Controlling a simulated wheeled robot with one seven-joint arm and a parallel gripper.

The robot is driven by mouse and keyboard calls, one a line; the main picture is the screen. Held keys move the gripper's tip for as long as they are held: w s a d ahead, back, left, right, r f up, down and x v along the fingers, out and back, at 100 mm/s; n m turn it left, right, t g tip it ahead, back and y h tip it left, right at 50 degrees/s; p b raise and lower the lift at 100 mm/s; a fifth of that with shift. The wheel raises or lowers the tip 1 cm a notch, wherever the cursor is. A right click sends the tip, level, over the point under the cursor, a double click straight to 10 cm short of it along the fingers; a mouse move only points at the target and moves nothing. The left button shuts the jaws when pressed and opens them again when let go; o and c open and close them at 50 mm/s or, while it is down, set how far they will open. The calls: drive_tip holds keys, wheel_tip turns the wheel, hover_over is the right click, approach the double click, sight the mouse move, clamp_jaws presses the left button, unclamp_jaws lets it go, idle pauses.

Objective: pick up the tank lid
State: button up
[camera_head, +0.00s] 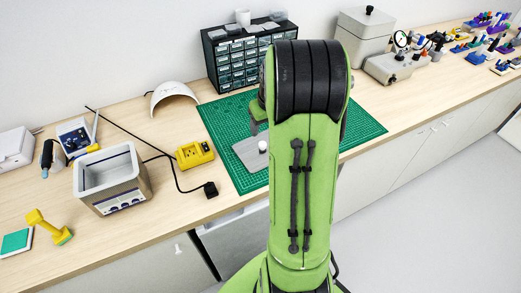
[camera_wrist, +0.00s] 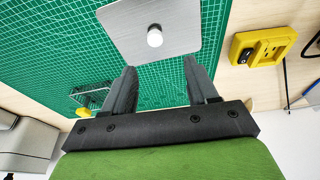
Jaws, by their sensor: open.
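The tank lid (camera_head: 245,152) is a flat grey metal plate with a white knob, lying on the green cutting mat (camera_head: 225,118). In the wrist view the lid (camera_wrist: 125,35) is at the top, its knob just beyond my fingertips. My gripper (camera_wrist: 160,68) is open and empty. Its two dark fingers point toward the lid's near edge, and the knob lies roughly in line with the gap between them. In the head view my arm hides part of the lid and most of the gripper. The open grey tank (camera_head: 110,168) stands to the left on the bench.
A yellow charger (camera_head: 195,154) and a black cable lie between tank and mat. A drawer cabinet (camera_head: 238,62) stands behind the mat. A wire-like item with a yellow part (camera_wrist: 84,112) shows at left in the wrist view. Around the lid, visible mat is bare.

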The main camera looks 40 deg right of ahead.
sight(263, 143)
drive_tip(key=x, duration=0.7)
drive_tip(key=b+x, duration=0.1)
drive_tip(key=x, duration=0.2)
drive_tip(key=shift+s+d+f, duration=0.2)
drive_tip(key=shift+d+f, duration=0.15)
drive_tip(key=shift+f, duration=0.05)
drive_tip(key=shift+a+r, duration=0.1)
drive_tip(key=shift+c, duration=0.3)
drive_tip(key=c, duration=0.9)
clamp_jaws()
drive_tip(key=shift+r, duration=0.35)
wheel_tip(263, 143, up, 9)
drive_tip(key=p, duration=0.1)
drive_tip(key=shift+r, duration=0.2)
